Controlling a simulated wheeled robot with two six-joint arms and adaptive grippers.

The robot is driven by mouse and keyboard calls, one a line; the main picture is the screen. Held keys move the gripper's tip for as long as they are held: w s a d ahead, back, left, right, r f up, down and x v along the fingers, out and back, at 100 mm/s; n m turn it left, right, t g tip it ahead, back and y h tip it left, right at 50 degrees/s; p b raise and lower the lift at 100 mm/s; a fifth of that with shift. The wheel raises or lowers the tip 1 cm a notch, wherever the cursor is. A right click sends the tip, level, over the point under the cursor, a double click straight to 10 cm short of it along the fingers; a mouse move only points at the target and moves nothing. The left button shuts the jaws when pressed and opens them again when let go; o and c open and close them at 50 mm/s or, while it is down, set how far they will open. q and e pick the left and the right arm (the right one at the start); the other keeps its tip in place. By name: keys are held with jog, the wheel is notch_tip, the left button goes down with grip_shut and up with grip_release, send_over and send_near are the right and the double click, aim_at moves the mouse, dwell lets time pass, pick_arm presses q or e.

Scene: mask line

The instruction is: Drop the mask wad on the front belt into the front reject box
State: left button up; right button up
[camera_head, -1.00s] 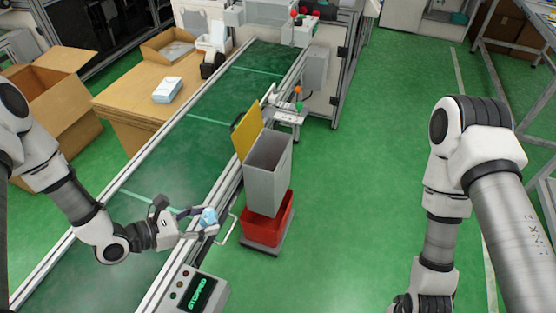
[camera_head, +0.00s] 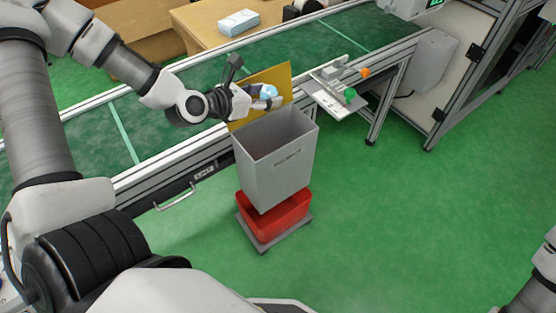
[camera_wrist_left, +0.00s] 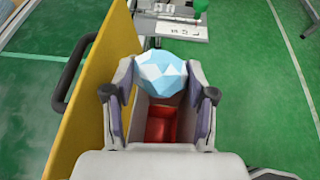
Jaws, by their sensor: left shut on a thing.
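The mask wad (camera_head: 268,90) is a pale blue and white faceted lump. It is held between the fingers of my left gripper (camera_head: 262,97), and also shows between the fingertips in the left wrist view (camera_wrist_left: 160,72). The front reject box (camera_head: 275,172) is a tall grey open-topped bin beside the belt. Its yellow flap (camera_head: 262,92) stands upright at the belt side. The gripper and wad are above the box mouth, near the flap. In the wrist view, the red inside (camera_wrist_left: 158,125) shows below the wad. My right gripper is out of view.
The front belt (camera_head: 170,115) runs behind the box, with a metal rail and a drawer handle (camera_head: 175,198) along its side. A red tray (camera_head: 275,213) on a dark base is under the box. A small shelf with orange and green knobs (camera_head: 340,92) stands to the right. Green floor is free at the right.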

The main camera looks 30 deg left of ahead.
pick_arm(q)
notch_tip(320, 180, down, 6)
jog(key=b, duration=0.4)
jog(key=shift+r, duration=0.2)
jog(key=o, duration=0.7)
jog(key=shift+o, duration=0.2)
notch_tip(320, 180, up, 10)
jog(key=shift+d+r, duration=0.1)
